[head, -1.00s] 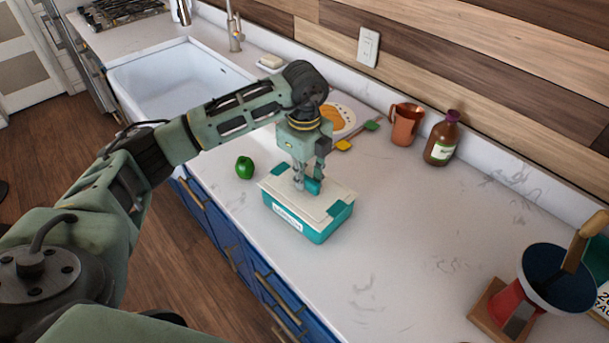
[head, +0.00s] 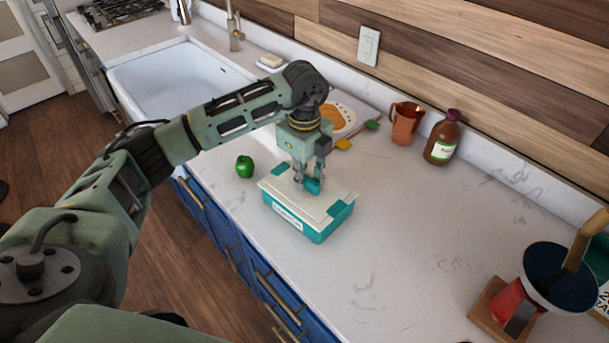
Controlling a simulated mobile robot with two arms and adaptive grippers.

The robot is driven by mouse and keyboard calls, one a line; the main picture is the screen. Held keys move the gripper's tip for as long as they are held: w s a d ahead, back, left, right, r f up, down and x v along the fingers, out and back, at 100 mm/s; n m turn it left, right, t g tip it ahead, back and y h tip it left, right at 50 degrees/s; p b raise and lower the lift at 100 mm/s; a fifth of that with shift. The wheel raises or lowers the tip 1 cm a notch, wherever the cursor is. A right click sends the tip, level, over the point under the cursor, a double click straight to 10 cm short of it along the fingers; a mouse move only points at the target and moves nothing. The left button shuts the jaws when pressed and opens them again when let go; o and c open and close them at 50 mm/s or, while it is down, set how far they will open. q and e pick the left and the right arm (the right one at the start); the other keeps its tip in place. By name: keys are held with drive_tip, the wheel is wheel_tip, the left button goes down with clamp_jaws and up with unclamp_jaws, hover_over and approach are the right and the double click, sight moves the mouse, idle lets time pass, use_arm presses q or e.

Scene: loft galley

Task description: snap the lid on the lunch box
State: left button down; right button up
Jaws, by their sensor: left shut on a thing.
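The teal lunch box (head: 318,236) stands on the white counter, with a white label on its front side. Its cream lid (head: 291,199), with teal clips at the ends, lies over the top of the box; I cannot tell whether it is fully seated. My left gripper (head: 306,187) points down over the middle of the lid, shut on the teal handle (head: 314,186) there. The fingers hide part of the handle. My right gripper is not in view.
A green pepper (head: 244,167) lies left of the box. Behind are a copper mug (head: 405,124) and a brown bottle (head: 441,140). A blue-topped red item (head: 558,278) stands at the right. The sink (head: 175,88) is at back left. The counter right of the box is clear.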

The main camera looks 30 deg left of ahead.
use_arm(q)
drive_tip(key=c, duration=1.7)
unclamp_jaws()
drive_tip(key=shift+o, duration=0.3)
drive_tip(key=o, duration=0.5)
drive_tip(key=shift+c, duration=0.2)
drive_tip(key=shift+r, duration=0.1)
drive_tip(key=shift+r+p, duration=2.35)
drive_tip(key=shift+r, duration=1.1)
